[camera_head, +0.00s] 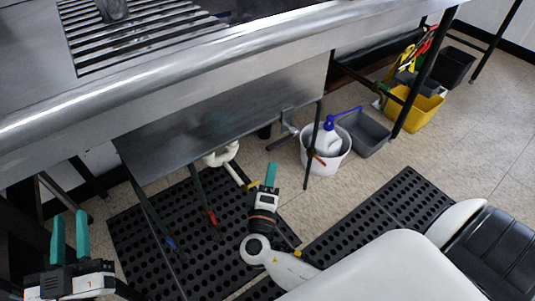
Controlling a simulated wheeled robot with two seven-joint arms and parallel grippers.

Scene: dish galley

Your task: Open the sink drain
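The steel sink counter (190,75) crosses the top of the view, and its basin interior is mostly out of sight. Below it, a white drain pipe (222,156) bends down behind the lower steel panel (225,122). A grey metal fitting (288,122) hangs further right under the counter. I cannot tell which part is the drain's handle. My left gripper (69,238) is at the lower left, its teal fingers apart with nothing between them. My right gripper (270,175) is below the counter, right of the white pipe, seen nearly edge-on, so its opening is unclear.
A white bucket (326,160) with a blue-topped spray bottle (327,140) stands beside a grey tub (367,134). A yellow mop bucket (416,110) is further right. Black perforated mats (375,218) cover the floor. Thin dark legs stand under the counter near my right gripper.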

